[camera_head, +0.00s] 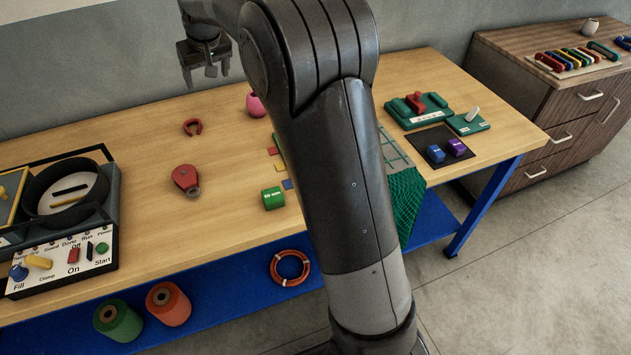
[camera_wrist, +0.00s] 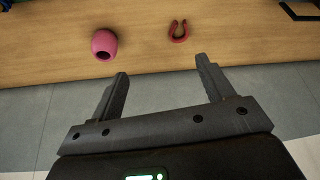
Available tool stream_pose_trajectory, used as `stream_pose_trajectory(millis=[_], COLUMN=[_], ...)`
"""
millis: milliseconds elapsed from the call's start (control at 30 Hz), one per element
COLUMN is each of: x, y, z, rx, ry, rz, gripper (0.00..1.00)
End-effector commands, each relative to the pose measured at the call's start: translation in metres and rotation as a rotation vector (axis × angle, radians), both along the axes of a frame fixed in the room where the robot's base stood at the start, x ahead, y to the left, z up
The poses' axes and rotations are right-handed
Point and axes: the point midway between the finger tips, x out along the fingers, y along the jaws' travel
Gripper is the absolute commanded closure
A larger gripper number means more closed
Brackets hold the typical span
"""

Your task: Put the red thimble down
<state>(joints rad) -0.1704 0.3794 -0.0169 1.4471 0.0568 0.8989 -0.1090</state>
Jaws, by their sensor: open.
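The red thimble (camera_head: 193,127), a small open horseshoe shape, lies flat on the wooden table (camera_head: 140,140) towards its back edge. It also shows in the wrist view (camera_wrist: 178,37), beyond my fingertips. My gripper (camera_head: 206,79) is up at the top of the head view, in front of the wall, apart from the thimble. In the wrist view my gripper (camera_wrist: 162,68) has its two fingers spread, with nothing between them.
A pink round pot (camera_wrist: 104,44) stands near the thimble, partly behind my arm in the head view. A control box (camera_head: 65,265) fills the left end. Bare wood surrounds the thimble.

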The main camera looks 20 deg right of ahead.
Motion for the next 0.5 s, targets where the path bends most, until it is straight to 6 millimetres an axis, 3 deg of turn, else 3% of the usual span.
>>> stream_pose_trajectory(millis=[33, 200, 500], x=[-0.020, -0.084, -0.205], y=[-0.009, -0.035, -0.072], z=[0.015, 0.044, 0.065], rx=[0.002, 0.006, 0.008], ry=[-0.008, -0.018, -0.038], rz=[-0.012, -0.050, -0.116], gripper=[0.26, 0.26, 0.26])
